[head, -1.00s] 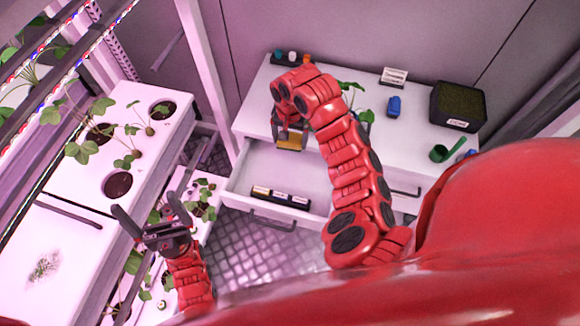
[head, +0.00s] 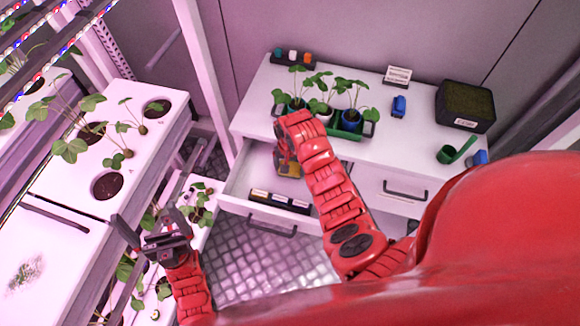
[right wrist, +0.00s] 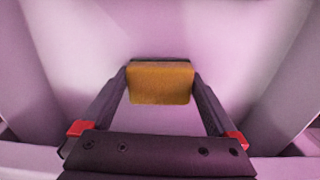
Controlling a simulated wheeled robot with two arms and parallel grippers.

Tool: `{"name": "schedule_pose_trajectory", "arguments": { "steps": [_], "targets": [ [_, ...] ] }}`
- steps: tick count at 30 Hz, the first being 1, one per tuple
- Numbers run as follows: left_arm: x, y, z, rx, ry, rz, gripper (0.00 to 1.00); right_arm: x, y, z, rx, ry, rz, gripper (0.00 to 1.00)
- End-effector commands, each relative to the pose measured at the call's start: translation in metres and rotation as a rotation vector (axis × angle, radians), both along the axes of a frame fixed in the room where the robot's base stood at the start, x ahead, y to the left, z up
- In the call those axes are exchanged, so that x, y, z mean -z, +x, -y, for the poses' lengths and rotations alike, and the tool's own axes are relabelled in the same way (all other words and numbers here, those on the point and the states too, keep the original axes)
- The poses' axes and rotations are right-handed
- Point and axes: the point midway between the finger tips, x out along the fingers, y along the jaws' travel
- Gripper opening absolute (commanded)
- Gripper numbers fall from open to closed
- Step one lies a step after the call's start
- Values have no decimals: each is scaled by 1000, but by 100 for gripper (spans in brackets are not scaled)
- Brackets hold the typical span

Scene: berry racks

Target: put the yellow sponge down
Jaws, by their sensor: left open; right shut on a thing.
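The yellow sponge (right wrist: 160,83) is between the fingertips of my right gripper (right wrist: 160,80) in the right wrist view, with pale drawer walls around it. In the head view the yellow sponge (head: 289,169) shows below my right wrist, over the inside of the open drawer (head: 237,187). My right gripper (head: 287,160) is shut on it and partly hidden by my arm. I cannot tell whether the sponge touches the drawer floor. My left gripper (head: 154,232) is open and empty at the lower left, near the white planter racks.
Several small dark boxes (head: 280,201) lie along the drawer front. On the white cabinet top stand a green tray (head: 349,134) with potted seedlings, a blue object (head: 399,106), a dark soil box (head: 465,106) and a green scoop (head: 456,150). White planters (head: 74,190) line the left.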

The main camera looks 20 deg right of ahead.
Motion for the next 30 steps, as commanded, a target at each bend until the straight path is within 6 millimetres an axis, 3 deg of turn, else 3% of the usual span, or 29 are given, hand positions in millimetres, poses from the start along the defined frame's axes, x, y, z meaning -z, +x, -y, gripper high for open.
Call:
{"name": "schedule_pose_trajectory", "arguments": {
  "steps": [12,13,25,30],
  "targets": [
    [0,0,0,0,0,0,100,7,0,0,1,0,1,5],
    [-1,0,0,0,0,0,100,6,0,0,1,0,1,98],
    [2,0,0,0,0,0,100,6,0,0,0,-1,2,100],
    [10,0,0,0,0,0,100,-10,2,1,1,1,6,100]
  ]
}}
